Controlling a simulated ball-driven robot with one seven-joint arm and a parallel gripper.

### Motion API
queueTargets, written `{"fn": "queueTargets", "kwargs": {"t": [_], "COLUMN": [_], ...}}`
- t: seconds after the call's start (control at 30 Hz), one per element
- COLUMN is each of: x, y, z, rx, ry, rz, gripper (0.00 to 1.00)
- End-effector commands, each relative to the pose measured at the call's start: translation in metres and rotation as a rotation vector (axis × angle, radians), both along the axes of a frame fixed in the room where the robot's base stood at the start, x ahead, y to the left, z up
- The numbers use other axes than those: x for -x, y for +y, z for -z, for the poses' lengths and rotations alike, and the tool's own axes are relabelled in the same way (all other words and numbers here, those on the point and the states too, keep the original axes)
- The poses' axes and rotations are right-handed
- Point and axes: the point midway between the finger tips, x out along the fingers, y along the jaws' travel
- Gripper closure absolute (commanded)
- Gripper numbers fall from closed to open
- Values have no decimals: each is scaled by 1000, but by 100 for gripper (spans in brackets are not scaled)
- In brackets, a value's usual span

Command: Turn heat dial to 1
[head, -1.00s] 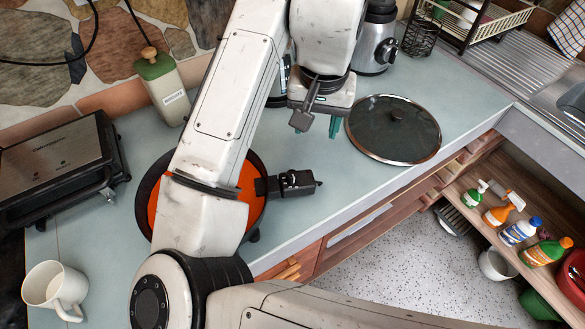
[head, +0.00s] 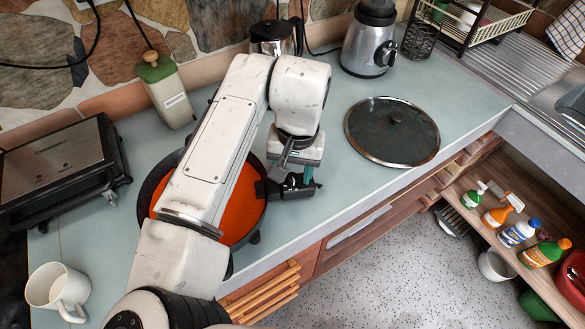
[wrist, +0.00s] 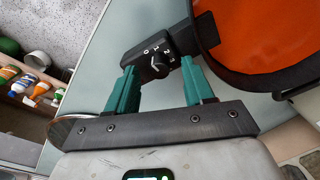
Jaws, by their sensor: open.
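The heat dial (wrist: 159,65) is a small dark round knob on a black control box (wrist: 180,40), with white numerals including 0, 1 and 2 around it. I cannot tell which numeral it points at. The box juts from the side of a round pan with an orange inside (wrist: 265,35). In the head view the pan (head: 245,225) is partly behind my arm, and the box (head: 296,190) is at its right. My gripper (wrist: 159,72) is open, its teal fingers either side of the dial; touching cannot be told. It also shows in the head view (head: 301,174), just above the box.
A glass lid (head: 390,130) lies right of the box on the counter (head: 350,195). A blender base (head: 369,45) and a kettle (head: 274,38) stand behind. A grill (head: 65,165), a bottle (head: 166,90) and a mug (head: 56,288) are left. The counter's front edge is near.

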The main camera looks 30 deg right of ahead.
Motion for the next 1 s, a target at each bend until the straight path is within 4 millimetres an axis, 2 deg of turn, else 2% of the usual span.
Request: {"fn": "queueTargets", "kwargs": {"t": [0.13,0.4,0.9,1.0], "x": [0,0,0,0], "y": [0,0,0,0], "z": [7,9,8,8], "rx": [0,1,1,1], "ry": [0,-1,-1,-1], "rz": [0,1,1,0], "gripper": [48,48,96,100]}}
